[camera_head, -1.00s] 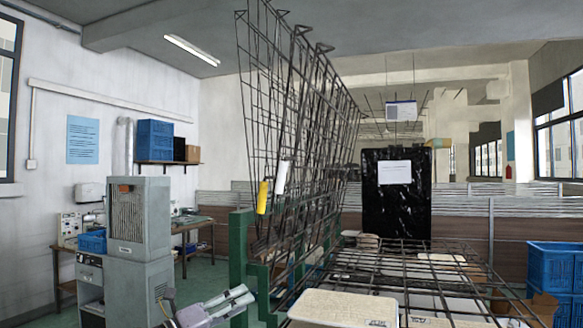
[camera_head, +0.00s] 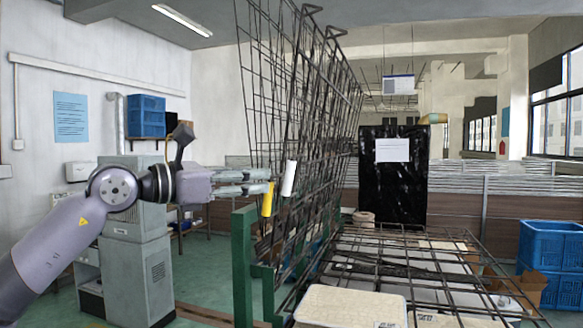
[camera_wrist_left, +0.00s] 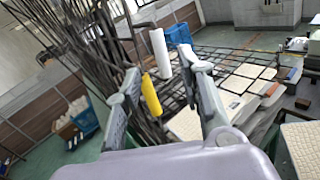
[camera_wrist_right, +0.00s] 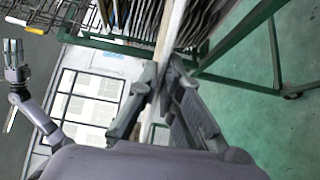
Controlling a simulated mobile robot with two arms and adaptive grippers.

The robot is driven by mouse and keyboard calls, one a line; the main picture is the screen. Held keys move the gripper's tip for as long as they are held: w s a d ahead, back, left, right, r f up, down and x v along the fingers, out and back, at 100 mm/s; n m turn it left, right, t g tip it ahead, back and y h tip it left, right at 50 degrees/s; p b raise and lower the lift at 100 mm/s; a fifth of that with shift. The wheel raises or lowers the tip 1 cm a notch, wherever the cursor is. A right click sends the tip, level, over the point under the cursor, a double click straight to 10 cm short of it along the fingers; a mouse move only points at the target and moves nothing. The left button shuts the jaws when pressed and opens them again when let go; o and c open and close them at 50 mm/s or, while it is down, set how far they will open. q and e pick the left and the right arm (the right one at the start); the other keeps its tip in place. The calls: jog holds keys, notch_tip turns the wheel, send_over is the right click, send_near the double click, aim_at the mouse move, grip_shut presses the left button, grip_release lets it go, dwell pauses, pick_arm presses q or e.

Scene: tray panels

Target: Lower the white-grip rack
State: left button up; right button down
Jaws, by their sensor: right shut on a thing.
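The white grip (camera_head: 289,178) is on a wire rack (camera_head: 305,120) that stands steeply with others. A yellow grip (camera_head: 267,199) sits just left of it. My left gripper (camera_head: 258,182) is open, its fingertips close to the yellow grip in the head view. In the left wrist view, the yellow grip (camera_wrist_left: 151,95) shows between the open fingers (camera_wrist_left: 165,75), with the white grip (camera_wrist_left: 160,53) just beyond; contact cannot be told. My right gripper (camera_wrist_right: 163,82) is shut on a thin pale panel (camera_wrist_right: 172,30), seen edge-on in the right wrist view.
A lowered wire rack (camera_head: 400,262) lies at right, with a pale panel (camera_head: 350,306) in front. A green post (camera_head: 243,265) stands below the grips. A grey machine (camera_head: 135,260) is at left. Blue crates (camera_head: 550,255) stand at far right.

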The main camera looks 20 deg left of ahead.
aim_at(286, 174)
pick_arm(q)
jog(key=shift+p+x, duration=2.2)
jog(key=shift+x, duration=2.65)
jog(key=shift+c, duration=0.2)
grip_shut()
